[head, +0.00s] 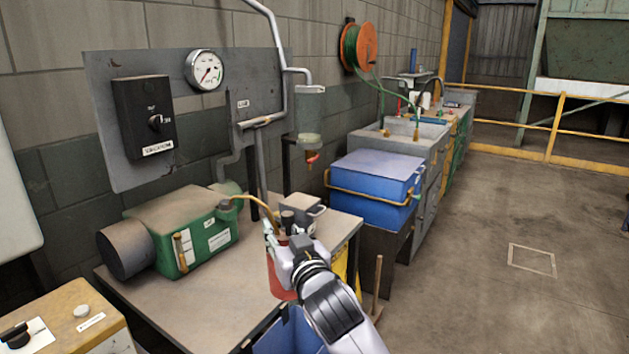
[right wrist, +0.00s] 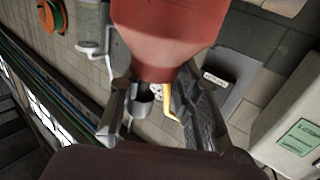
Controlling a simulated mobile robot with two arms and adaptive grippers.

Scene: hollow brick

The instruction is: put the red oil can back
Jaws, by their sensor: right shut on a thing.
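The red oil can (head: 279,276) is in my right gripper (head: 284,244), at the right part of the workbench. In the right wrist view, the can's red body (right wrist: 168,38) fills the top middle, between the fingers of the right gripper (right wrist: 155,85). In the head view, the can's thin brass spout (head: 262,203) curves up and left, with its tip close to the small cup (head: 224,204) on the green machine (head: 206,241). I cannot tell whether tip and cup touch, or whether the can's base touches the bench. My left gripper is not in view.
The workbench top (head: 205,305) is bare in front of the machine. A blue chest (head: 375,187) stands to the right, and a yellow-topped cabinet (head: 70,318) at front left. The floor (head: 470,270) at right is open.

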